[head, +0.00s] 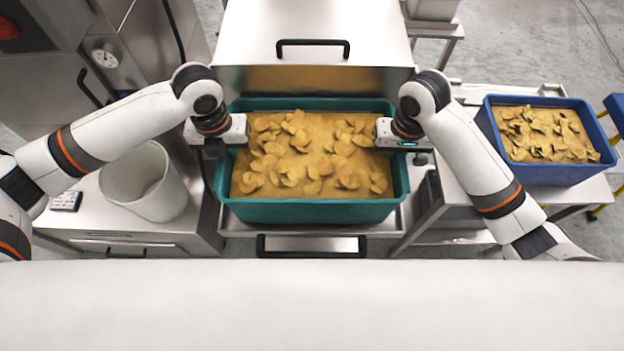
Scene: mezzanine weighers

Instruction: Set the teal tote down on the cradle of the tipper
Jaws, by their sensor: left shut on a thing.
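The teal tote (310,212), full of yellow-brown chip-like pieces, is level in the middle of the head view. My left gripper (216,142) is shut on the tote's left side wall near the rim. My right gripper (403,143) is at the tote's right side wall; its fingers are hidden, so I cannot tell if it grips. A steel surface that looks like the tipper's cradle (236,229) shows beneath the tote's front edge. From above I cannot tell whether the tote touches it. The tipper's steel body (250,25) stands right behind the tote.
A blue tote (540,173) of similar pieces stands on a steel table to the right. A white bin (145,182) and a small dark keypad-like device (67,201) are on the left bench. Black handles (312,43) are on the steel lid and in front of the tote.

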